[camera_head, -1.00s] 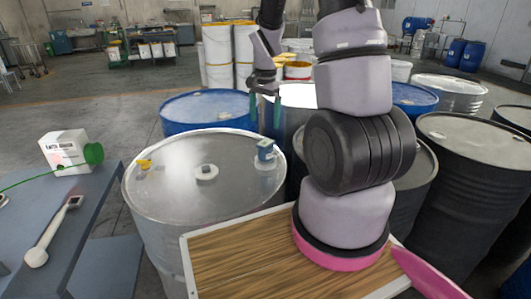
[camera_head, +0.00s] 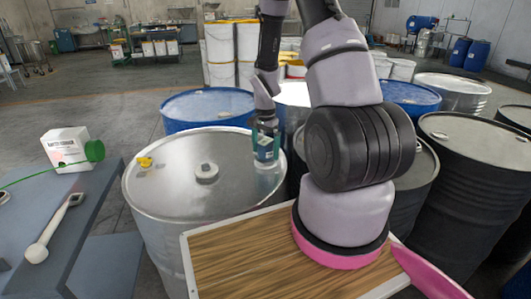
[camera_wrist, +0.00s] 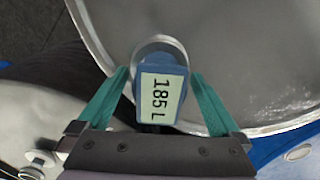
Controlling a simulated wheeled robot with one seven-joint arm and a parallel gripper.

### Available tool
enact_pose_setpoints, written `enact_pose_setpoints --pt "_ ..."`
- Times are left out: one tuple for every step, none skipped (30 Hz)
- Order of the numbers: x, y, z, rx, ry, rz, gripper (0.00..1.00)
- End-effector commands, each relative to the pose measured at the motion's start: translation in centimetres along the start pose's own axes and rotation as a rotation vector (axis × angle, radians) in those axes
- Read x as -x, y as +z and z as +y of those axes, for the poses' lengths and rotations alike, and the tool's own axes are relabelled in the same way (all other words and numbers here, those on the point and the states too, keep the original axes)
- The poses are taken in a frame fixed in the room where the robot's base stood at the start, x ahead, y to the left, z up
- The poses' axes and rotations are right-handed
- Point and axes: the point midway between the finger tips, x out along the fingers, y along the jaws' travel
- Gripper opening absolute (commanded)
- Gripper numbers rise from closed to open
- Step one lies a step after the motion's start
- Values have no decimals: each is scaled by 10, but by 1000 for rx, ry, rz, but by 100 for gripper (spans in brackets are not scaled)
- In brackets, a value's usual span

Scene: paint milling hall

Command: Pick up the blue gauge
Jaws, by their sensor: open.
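The blue gauge (camera_head: 264,152) stands on the right part of a metal drum's lid. In the wrist view the gauge (camera_wrist: 160,95) shows a pale display reading "185 L" and a round, clear-looking end at the top. My gripper (camera_head: 265,146) is over the gauge, its green fingers pointing down on either side of it. In the wrist view my gripper (camera_wrist: 161,80) is open, with the gauge between the fingers and a gap visible on each side. The gauge is partly hidden by the fingers in the head view.
The drum (camera_head: 180,200) also carries a yellow fitting (camera_head: 145,162) and a grey cap (camera_head: 206,172). Blue (camera_head: 205,103) and black drums (camera_head: 470,170) stand close behind and to the right. A bench (camera_head: 90,215) at left holds a white box (camera_head: 66,149) and a white-headed tool (camera_head: 50,232).

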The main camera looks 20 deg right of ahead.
Motion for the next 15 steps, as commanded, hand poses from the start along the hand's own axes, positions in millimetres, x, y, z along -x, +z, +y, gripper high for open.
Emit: enact_pose_setpoints --pt "-4 0 0 -1 1 -1 100" --pt "-6 0 0 -1 1 -1 100" --pt "-6 0 0 -1 0 0 100" --pt "-7 0 0 -1 0 0 100" --pt "-7 0 0 -1 -1 0 100" --pt "-6 0 0 -1 -1 0 100" --pt "-6 0 0 -1 -1 0 100" --pt "-6 0 0 -1 -1 0 100" --pt "-6 0 0 -1 -1 0 96" --pt "-6 0 0 -1 -1 0 85" --pt "-6 0 0 -1 -1 0 73" --pt "-6 0 0 -1 -1 0 58" --pt "-6 0 0 -1 -1 0 46" --pt "-6 0 0 -1 -1 0 35" --pt "-6 0 0 -1 -1 0 20"
